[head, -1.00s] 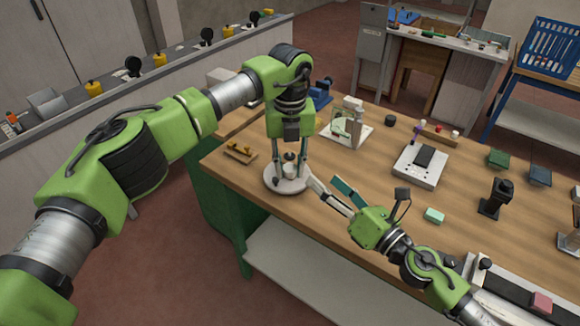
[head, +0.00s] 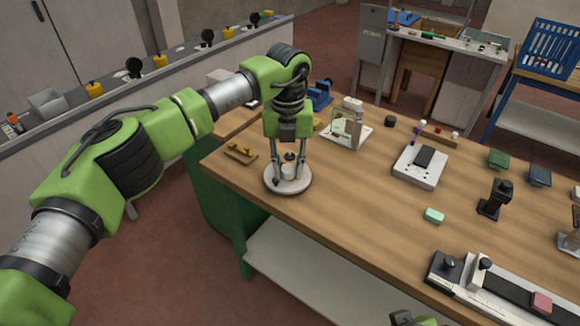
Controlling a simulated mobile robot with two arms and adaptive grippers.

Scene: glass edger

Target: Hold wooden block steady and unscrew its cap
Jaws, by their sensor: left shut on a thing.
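My left gripper (head: 289,178) points straight down over a round pale base (head: 305,183) near the table's left front edge. Its fingers are shut on a small pale piece (head: 289,170) in the middle of that base. I take this piece for the block; its wood cannot be made out at this size. A dark knob-like top (head: 290,157), which may be the cap, shows between the fingers. The fingers hide part of the piece. Only a bit of my right arm shows at the bottom edge; its fingertips are out of the picture.
A small wooden rack with yellow parts (head: 240,153) lies left of the base. A clear-sided stand (head: 347,128) is behind it. The wooden tabletop (head: 360,205) right of the base is bare.

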